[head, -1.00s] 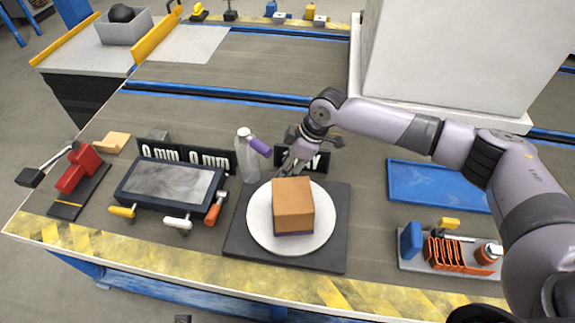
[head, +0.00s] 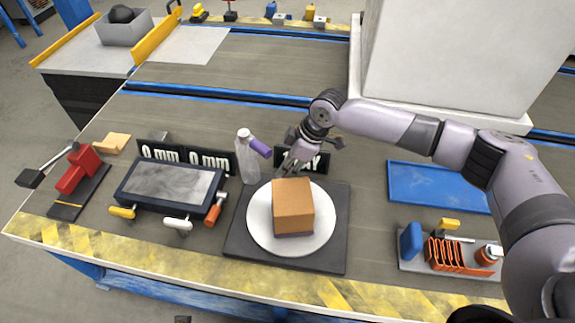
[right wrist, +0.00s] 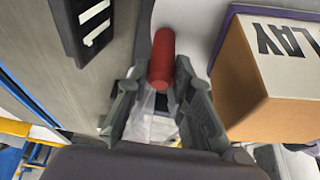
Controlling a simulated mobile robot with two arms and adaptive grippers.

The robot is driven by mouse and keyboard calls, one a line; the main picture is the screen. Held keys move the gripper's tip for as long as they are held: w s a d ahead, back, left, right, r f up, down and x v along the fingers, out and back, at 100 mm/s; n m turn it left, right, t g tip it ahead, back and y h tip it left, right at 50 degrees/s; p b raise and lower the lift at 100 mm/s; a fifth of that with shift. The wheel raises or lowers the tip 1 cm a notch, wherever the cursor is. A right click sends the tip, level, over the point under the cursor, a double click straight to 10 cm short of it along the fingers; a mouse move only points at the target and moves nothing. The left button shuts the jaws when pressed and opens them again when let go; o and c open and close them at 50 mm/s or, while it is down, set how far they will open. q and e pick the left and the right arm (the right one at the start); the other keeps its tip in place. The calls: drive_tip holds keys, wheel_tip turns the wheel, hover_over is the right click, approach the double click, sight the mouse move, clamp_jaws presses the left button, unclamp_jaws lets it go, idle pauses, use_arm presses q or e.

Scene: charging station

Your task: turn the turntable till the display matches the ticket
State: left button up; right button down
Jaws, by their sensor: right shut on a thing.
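The turntable is a white disc (head: 260,235) on a dark square base (head: 337,255), with a brown box (head: 293,208) on it. In the right wrist view, the box (right wrist: 270,80) shows black letters reading "LAY" on a white label. My right gripper (head: 291,168) is at the far edge of the disc, behind the box. In the right wrist view, its fingers (right wrist: 165,95) are shut on a red peg (right wrist: 161,60). A black sign with white characters (head: 318,160) stands behind the turntable, partly hidden by the gripper. I cannot read it fully. My left gripper is out of view.
A clear bottle with a purple top (head: 248,165) stands close left of my right gripper. Left are a dark screen device (head: 168,185), "0 mm" signs (head: 208,160) and a red lever tool (head: 75,172). Right are a blue tray (head: 435,187) and an orange rack (head: 445,252).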

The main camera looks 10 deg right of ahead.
idle(0.3)
drive_tip(key=a+n+g+p, duration=0.1)
drive_tip(key=a+n, duration=0.1)
drive_tip(key=shift+a+r+n+p, duration=0.1)
drive_tip(key=shift+a+n+p, duration=0.2)
drive_tip(key=shift+n, duration=0.1)
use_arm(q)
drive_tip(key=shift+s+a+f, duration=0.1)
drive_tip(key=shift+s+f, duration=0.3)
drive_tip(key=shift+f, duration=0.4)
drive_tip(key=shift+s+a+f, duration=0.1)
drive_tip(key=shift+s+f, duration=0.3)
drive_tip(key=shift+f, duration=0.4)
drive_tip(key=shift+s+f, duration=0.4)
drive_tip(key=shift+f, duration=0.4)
use_arm(e)
drive_tip(key=shift+s+a+n+g, duration=0.1)
drive_tip(key=shift+a+n+g, duration=0.3)
drive_tip(key=shift+a+n, duration=0.4)
drive_tip(key=shift+d, duration=0.15)
drive_tip(key=c, duration=1.4)
unclamp_jaws()
drive_tip(key=v, duration=1.2)
drive_tip(key=shift+d, duration=0.15)
